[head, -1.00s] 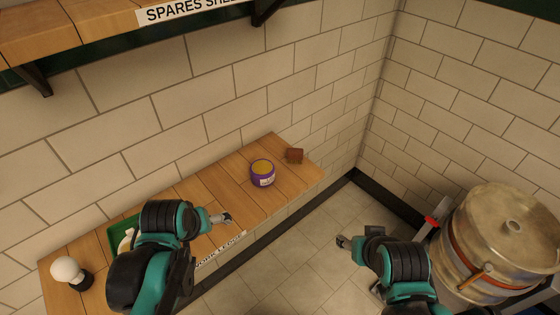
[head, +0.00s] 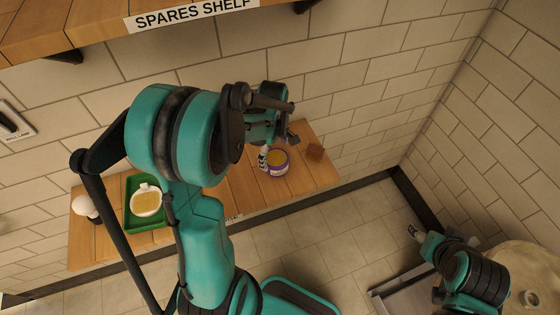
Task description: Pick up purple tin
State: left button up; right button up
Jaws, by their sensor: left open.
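The purple tin (head: 279,169) with a yellowish top stands upright on the wooden work ledge (head: 240,194). My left gripper (head: 277,148) is open, with one finger beside the tin's left side and the other near its upper right edge. I cannot tell whether the fingers touch the tin. My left arm covers much of the ledge's middle. My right gripper (head: 414,231) is at the lower right, over the floor and away from the ledge; its jaws are too small to read.
A green tray (head: 146,231) holding a white dish (head: 146,203) and a white bulb-like object (head: 84,206) are on the left of the ledge. The spares shelf (head: 90,22) is above.

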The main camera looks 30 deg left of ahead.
aim_at(276, 157)
pick_arm(q)
jog(key=f, duration=0.2)
jog(key=f+b, duration=0.1)
jog(key=f, duration=0.1)
jog(key=shift+w+d, duration=0.25)
jog(key=shift+f, duration=0.4)
jog(key=c, duration=1.5)
jog(key=shift+o, duration=0.2)
jog(key=shift+r, duration=0.15)
